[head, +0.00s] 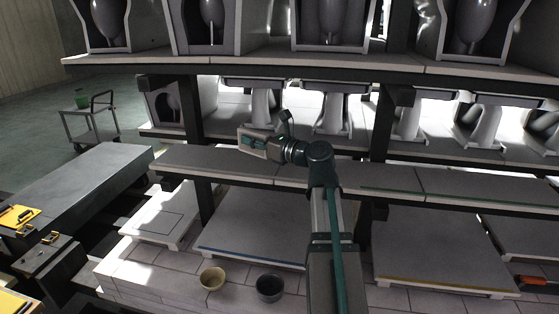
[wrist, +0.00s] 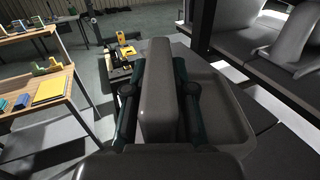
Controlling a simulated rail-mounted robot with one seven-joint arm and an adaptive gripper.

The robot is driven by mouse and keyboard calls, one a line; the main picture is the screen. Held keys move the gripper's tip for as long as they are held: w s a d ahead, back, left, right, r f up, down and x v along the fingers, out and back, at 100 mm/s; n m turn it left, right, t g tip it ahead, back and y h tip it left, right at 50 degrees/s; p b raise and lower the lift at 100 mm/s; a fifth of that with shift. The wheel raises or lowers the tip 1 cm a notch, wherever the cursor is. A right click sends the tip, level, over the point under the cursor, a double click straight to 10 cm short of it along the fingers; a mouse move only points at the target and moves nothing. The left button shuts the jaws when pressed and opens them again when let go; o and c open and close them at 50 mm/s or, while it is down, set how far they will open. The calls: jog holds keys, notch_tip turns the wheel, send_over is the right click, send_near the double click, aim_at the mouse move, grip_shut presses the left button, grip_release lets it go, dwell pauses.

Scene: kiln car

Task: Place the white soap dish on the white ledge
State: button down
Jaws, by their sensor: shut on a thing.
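My gripper (head: 254,143) is in the middle of the head view, in front of the kiln car shelves, pointing left. It is shut on the soap dish, a pale thing with a rim (head: 246,131). In the wrist view the dish (wrist: 228,112) looks grey in shadow and spreads to the right behind the fingers. A broad grey bar (wrist: 158,90) stands between the two dark fingers (wrist: 157,105). The dish is partly hidden by the gripper. A long pale ledge (head: 215,163) runs below and behind the gripper; I cannot tell for certain that it is the white ledge.
Toilets and basin pedestals (head: 333,112) fill the shelves behind. Dark posts (head: 195,112) hold the shelves up. A beige bowl (head: 212,278) and a dark bowl (head: 270,288) stand on the lower tiles. A grey table (head: 88,183) and a trolley (head: 90,122) are at left.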

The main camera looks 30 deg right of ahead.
jog(key=shift+w+d+f, duration=0.15)
jog(key=shift+d+f, duration=0.2)
jog(key=shift+d, duration=0.35)
jog(key=w+d+f+p, duration=0.1)
jog(key=w+f, duration=0.1)
jog(key=w, duration=0.1)
jog(key=w+d+f+p, duration=0.1)
jog(key=w+d+f, duration=0.1)
jog(key=w+f, duration=0.1)
jog(key=w+d+f+p, duration=0.1)
jog(key=w+f, duration=0.2)
jog(key=w, duration=0.2)
jog(key=shift+d+p, duration=0.4)
jog(key=shift+w+d+f, duration=0.2)
jog(key=shift+w+f, duration=0.1)
jog(key=shift+f, duration=0.3)
jog(key=shift+w+f+p, duration=0.15)
jog(key=shift+f+p, duration=0.35)
jog(key=shift+f, duration=1.25)
jog(key=shift+f, duration=0.15)
jog(key=c, duration=1)
grip_release()
jog(key=shift+o, duration=0.2)
